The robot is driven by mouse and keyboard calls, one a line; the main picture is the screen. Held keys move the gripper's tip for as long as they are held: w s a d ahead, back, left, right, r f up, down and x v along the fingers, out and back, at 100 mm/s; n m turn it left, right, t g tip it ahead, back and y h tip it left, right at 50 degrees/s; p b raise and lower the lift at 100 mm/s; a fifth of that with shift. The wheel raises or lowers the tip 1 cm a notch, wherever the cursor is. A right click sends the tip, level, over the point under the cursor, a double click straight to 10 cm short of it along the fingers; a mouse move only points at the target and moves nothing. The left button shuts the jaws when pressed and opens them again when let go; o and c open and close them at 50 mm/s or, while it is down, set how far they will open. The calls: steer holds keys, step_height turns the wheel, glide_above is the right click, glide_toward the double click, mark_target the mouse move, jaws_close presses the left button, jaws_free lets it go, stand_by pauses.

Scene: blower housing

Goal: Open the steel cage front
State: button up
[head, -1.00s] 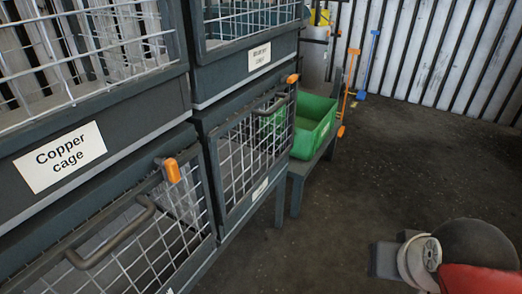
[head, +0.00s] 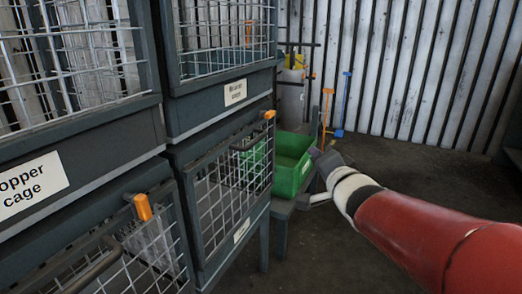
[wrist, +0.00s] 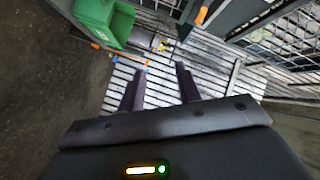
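Mesh cage fronts in dark frames stand in two rows at left in the head view. The lower right front (head: 225,195) is shut, with an orange latch (head: 269,115) at its top corner and a bar handle (head: 250,142). Its small label (head: 241,231) is too small to read, so I cannot tell which front is the steel one. The lower left front (head: 150,255) has an orange latch (head: 142,206) too. My gripper (wrist: 158,70) is open and empty, its two dark fingers apart in the wrist view. In the head view it is right of the cages, touching none.
A green bin (head: 291,165) sits on a low stand beside the cages, behind my gripper. A copper cage label (head: 32,189) marks the upper left cage. Orange and blue long-handled tools (head: 342,105) lean near the ribbed wall (head: 400,70). The floor at right is open.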

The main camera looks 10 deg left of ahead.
mark_target(257, 138)
steer(key=w+a+y, duration=0.2)
steer(key=a+y, duration=0.1)
steer(key=a, duration=0.2)
steer(key=w+a+g+y+b, duration=0.1)
steer(key=w+a+y, duration=0.1)
steer(key=a, duration=0.3)
steer(key=w+a+r+m+g+y+b, duration=0.1)
steer(key=w+a+y, duration=0.2)
steer(key=a+y, duration=0.1)
steer(key=shift+w+a+y, duration=0.1)
steer(key=shift+a+y, duration=0.3)
steer(key=shift+a, duration=0.25)
jaws_close()
